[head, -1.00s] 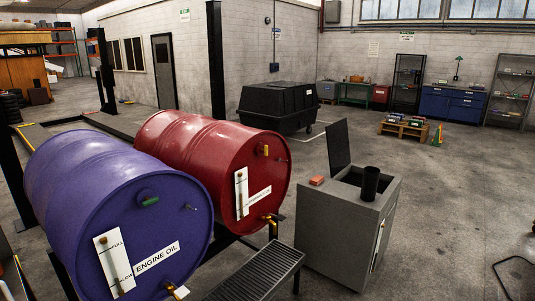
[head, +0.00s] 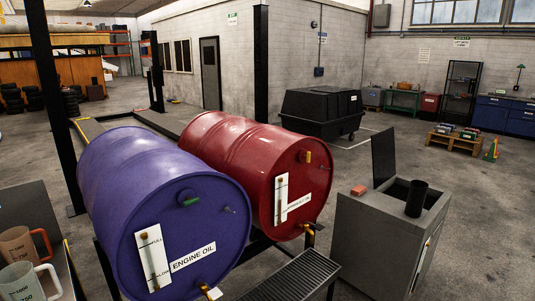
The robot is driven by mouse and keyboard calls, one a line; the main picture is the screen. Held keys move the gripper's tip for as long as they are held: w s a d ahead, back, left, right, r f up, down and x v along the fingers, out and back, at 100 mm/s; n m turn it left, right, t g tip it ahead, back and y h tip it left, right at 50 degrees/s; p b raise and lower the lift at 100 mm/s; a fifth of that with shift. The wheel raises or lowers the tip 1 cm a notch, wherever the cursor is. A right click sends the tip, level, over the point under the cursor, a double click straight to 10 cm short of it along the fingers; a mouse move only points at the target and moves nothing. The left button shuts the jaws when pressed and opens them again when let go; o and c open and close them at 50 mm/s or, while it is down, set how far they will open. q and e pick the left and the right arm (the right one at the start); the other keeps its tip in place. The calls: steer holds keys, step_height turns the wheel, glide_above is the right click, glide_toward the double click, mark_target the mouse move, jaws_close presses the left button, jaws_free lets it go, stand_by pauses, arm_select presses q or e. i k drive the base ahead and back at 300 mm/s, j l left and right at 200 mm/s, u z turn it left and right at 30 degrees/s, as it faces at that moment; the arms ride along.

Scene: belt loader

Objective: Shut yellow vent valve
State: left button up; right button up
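The yellow vent valve (head: 307,157) is a small yellow handle high on the front face of the red drum (head: 225,145). Its handle looks upright, but it is too small to tell whether it is open or shut. The purple drum (head: 140,185), labelled ENGINE OIL, lies to the left and has a green handle (head: 190,201) high on its face. Each drum has a brass tap low on its front. Neither of my grippers is in view.
A grated drip tray (head: 290,278) stands below the drums. A grey cabinet (head: 385,240) with a raised lid and a black cylinder stands to the right. Measuring jugs (head: 20,245) stand at the lower left.

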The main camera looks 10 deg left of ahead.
mark_target(309, 155)
steer(key=i+l+u, duration=0.35)
steer(key=l, duration=0.2)
steer(key=i+l+u, duration=0.4)
steer(key=l, duration=0.25)
steer(key=l+u, duration=0.2)
steer(key=l, duration=0.1)
